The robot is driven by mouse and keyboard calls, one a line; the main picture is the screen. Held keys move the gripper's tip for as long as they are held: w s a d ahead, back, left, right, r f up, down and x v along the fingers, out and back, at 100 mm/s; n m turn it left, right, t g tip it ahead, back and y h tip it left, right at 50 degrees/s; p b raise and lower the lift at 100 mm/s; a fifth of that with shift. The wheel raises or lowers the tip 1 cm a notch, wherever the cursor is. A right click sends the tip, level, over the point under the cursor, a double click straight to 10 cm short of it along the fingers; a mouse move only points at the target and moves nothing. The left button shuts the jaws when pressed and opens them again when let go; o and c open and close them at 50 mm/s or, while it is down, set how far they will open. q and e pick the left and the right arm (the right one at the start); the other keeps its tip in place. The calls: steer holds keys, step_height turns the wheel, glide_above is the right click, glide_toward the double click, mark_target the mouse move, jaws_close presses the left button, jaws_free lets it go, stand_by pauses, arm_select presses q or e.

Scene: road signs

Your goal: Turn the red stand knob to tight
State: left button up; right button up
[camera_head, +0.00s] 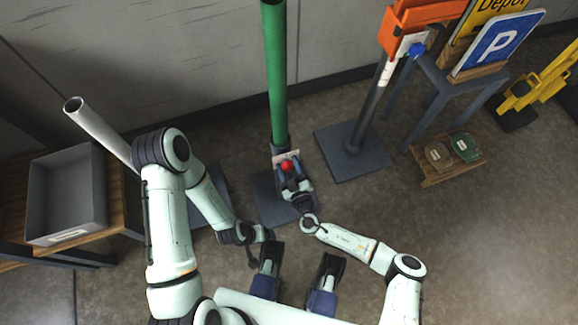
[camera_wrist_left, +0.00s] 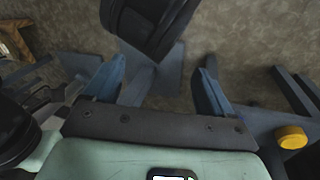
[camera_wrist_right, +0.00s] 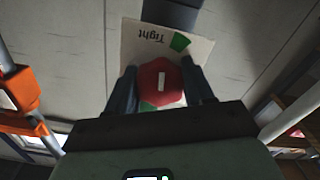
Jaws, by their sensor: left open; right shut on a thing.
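The red knob (camera_head: 287,166) sits at the foot of the green post (camera_head: 277,75), on its stand. My right gripper (camera_wrist_right: 161,85) is shut on the knob, one finger on each side. In the right wrist view the red knob (camera_wrist_right: 152,88) has a white pointer line running up and down in the picture. Behind it a pale plate (camera_wrist_right: 135,45) reads "Tight", upside down, next to a green wedge (camera_wrist_right: 180,42). The pointer is not in line with that wedge, which lies up and to the right. My left gripper (camera_wrist_left: 158,85) is open and empty, away from the knob.
A grey bin (camera_head: 65,195) stands on a wooden table at left, near a white pole (camera_head: 100,130). A stand with an orange top (camera_head: 405,30) and a rack with a blue P sign (camera_head: 498,42) are at right. A yellow knob (camera_wrist_left: 291,137) shows in the left wrist view.

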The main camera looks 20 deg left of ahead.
arm_select(q)
steer(key=shift+w+a+f+t+b, duration=0.2)
steer(key=shift+w+a+f+b, duration=0.15)
steer(key=shift+w, duration=0.2)
steer(key=shift+w+a+f+t+b, duration=0.2)
steer(key=shift+w+f+b, duration=0.1)
steer(key=shift+w+f, duration=0.2)
arm_select(e)
steer(key=m, duration=0.5)
steer(key=shift+d+f+m, duration=0.1)
steer(key=shift+f+m, duration=0.1)
steer(key=shift+m, duration=0.1)
arm_select(q)
steer(key=shift+w, duration=0.1)
arm_select(e)
steer(key=o, duration=1)
steer(key=shift+r, duration=0.1)
steer(key=shift+s, duration=0.2)
arm_select(q)
steer(key=shift+g, duration=0.5)
steer(key=s, duration=0.1)
steer(key=s+d+r+p, duration=0.1)
steer(key=s+r+p, duration=0.1)
steer(key=shift+s+d+r, duration=0.1)
steer(key=shift+d+r, duration=0.05)
steer(key=shift+d, duration=0.15)
arm_select(e)
steer(key=v, duration=1.3)
